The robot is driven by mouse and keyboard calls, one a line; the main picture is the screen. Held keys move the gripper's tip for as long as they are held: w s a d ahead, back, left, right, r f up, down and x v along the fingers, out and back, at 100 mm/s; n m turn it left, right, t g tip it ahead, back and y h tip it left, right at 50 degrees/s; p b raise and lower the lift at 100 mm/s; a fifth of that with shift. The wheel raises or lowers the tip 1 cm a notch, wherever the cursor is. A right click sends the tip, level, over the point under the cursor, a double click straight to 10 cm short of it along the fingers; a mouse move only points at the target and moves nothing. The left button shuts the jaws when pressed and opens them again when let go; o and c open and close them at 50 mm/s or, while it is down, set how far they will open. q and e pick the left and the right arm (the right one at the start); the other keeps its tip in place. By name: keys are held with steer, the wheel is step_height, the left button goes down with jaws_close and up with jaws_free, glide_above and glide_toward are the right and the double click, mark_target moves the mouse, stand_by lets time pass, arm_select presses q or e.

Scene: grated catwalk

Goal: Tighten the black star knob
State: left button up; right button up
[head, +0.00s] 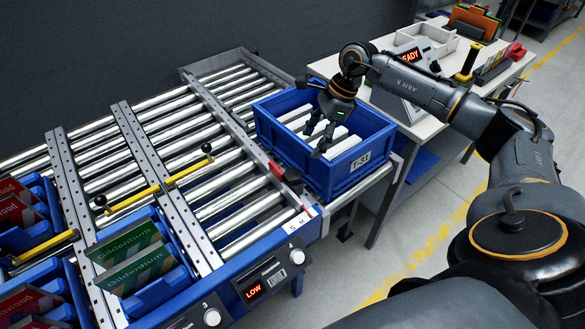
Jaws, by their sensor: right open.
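A yellow bar (160,185) lies across the roller lanes, with a small black knob (207,148) at its right end and another black knob (100,200) at its left end. They are too small to tell which, if either, is star-shaped. My right gripper (319,141) is open and points down over the blue crate (350,177), well to the right of the bar. Nothing shows between its fingers. My left gripper is not in view.
Blue bins with green cartons (128,258) and red cartons (25,303) line the rack's front left. White dials (298,256) and a "LOW" display (254,291) sit on the front rail. A white table (500,85) with a "READY" device stands behind right.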

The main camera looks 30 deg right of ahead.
mark_target(294, 174)
steer(key=p+x, duration=0.2)
steer(key=x, duration=0.7)
steer(key=shift+a+f, duration=0.3)
steer(key=shift+w+a+f+p, duration=0.2)
steer(key=shift+f+p, duration=0.15)
steer(key=shift+f, duration=0.3)
steer(key=c, duration=1.2)
